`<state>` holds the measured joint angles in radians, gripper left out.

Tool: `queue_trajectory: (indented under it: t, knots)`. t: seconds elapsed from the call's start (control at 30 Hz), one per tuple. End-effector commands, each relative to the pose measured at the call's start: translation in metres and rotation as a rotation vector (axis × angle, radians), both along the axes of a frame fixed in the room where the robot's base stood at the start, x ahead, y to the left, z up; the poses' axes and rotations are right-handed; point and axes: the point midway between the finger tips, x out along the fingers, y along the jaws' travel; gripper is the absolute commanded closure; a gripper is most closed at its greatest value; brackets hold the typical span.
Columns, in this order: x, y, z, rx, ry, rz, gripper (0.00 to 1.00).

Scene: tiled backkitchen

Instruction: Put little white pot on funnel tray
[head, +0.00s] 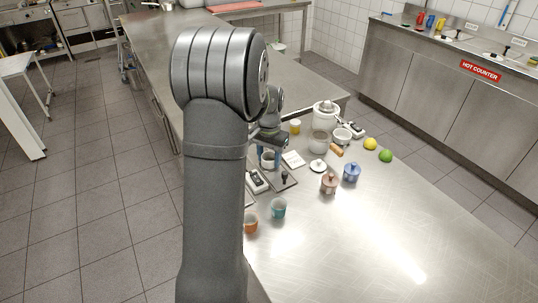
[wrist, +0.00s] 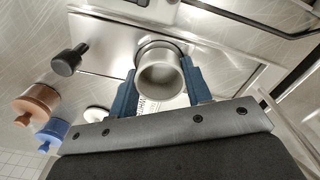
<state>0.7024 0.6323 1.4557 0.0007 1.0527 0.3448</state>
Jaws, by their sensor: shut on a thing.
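In the wrist view the pot's open mouth faces the camera and looks empty. In the head view the pot (head: 268,162) shows small beside my arm, partly hidden by the gripper. The tray (head: 287,184) is just in front of the pot in the head view. The gap between pot and tray is unclear.
An orange cup (head: 251,226) and a teal cup (head: 278,209) stand nearer. The counter's front right is clear.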

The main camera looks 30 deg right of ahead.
Motion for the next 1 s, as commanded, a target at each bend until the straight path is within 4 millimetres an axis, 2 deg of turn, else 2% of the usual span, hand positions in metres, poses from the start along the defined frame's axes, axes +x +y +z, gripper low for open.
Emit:
queue_trajectory:
  t: [0.87, 0.9, 1.0]
  knots:
    - [-0.0009, -0.0001, -0.0048, 0.001, 0.002, -0.001, 0.82]
    - [-0.0009, -0.0001, -0.0050, 0.001, 0.002, -0.001, 0.53]
    - [-0.0013, -0.0002, -0.0054, 0.002, 0.003, -0.001, 0.34]
